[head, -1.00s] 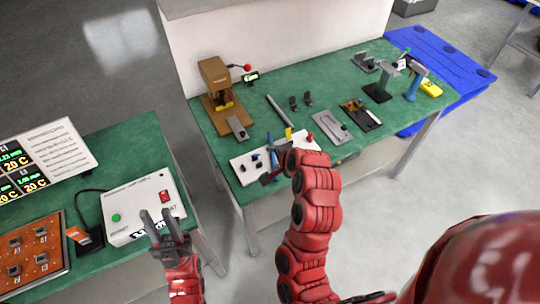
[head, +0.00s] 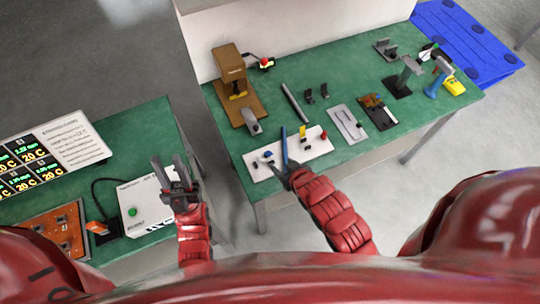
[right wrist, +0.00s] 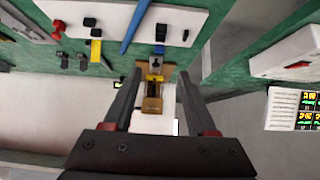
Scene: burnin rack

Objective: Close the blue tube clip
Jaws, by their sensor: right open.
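A white board (head: 318,146) on the far green table carries several small coloured parts. One is a small blue piece (head: 268,154) near its left end, which looks like the blue tube clip; it also shows in the right wrist view (right wrist: 161,31). I cannot tell whether it is open. My right gripper (head: 282,169) is at the front edge of this board, beside the blue piece. In the right wrist view its fingers (right wrist: 156,82) are apart with nothing between them. My left gripper (head: 170,164) is open and empty, above the near table, away from the board.
A long blue bar (head: 284,146) stands out beside the blue piece. A yellow part (head: 303,132) and a red knob (head: 323,134) are further right. A brown press (head: 232,76) stands behind. A white box (head: 140,206) is by my left gripper.

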